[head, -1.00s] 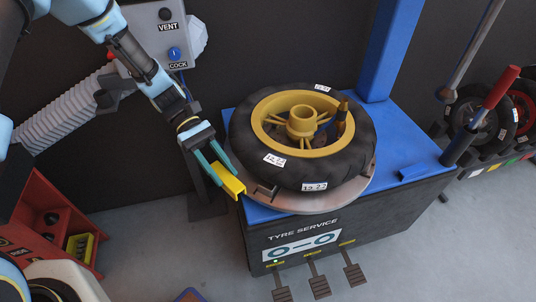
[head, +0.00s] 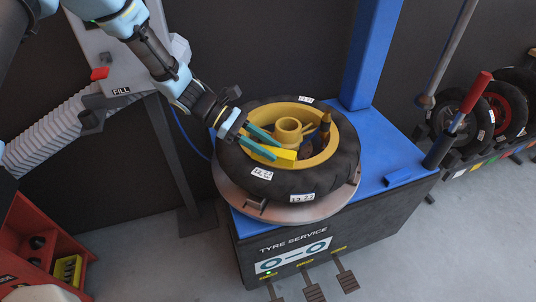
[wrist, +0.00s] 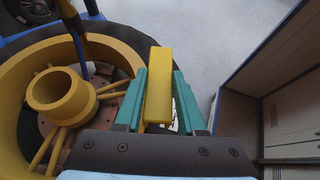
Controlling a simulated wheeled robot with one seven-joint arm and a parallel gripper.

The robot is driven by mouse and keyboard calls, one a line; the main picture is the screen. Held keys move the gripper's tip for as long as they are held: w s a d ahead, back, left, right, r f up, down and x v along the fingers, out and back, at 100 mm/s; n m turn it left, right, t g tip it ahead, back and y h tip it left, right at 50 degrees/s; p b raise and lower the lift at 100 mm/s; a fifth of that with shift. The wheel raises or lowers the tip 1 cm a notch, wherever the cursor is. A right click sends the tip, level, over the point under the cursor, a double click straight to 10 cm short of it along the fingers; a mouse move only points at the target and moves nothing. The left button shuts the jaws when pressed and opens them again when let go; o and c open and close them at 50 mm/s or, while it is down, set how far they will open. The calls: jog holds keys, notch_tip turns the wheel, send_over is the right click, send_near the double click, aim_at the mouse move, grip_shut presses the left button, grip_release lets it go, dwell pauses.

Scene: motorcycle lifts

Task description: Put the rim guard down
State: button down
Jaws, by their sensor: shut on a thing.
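The yellow rim guard (head: 280,157) is a small block held between the teal fingers of my gripper (head: 266,146). My gripper is shut on it. In the head view the guard is over the near left part of the yellow wheel rim (head: 321,154). In the wrist view the guard (wrist: 158,85) lies between the two fingers (wrist: 157,98), with the rim and its hub to the left. I cannot tell whether the guard touches the rim or tyre.
The black tyre (head: 348,165) with white labels lies flat on the round turntable of the blue-topped tyre machine (head: 415,165). A red-handled lever (head: 475,92) rises at right. A red cart (head: 40,235) stands lower left.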

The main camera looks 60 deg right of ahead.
aim_at(268, 167)
jog(key=shift+f, duration=1.65)
jog(key=shift+f, duration=0.15)
jog(key=c, duration=0.5)
grip_release()
jog(key=b+v, duration=0.2)
jog(key=v, duration=1)
jog(key=shift+w, duration=0.15)
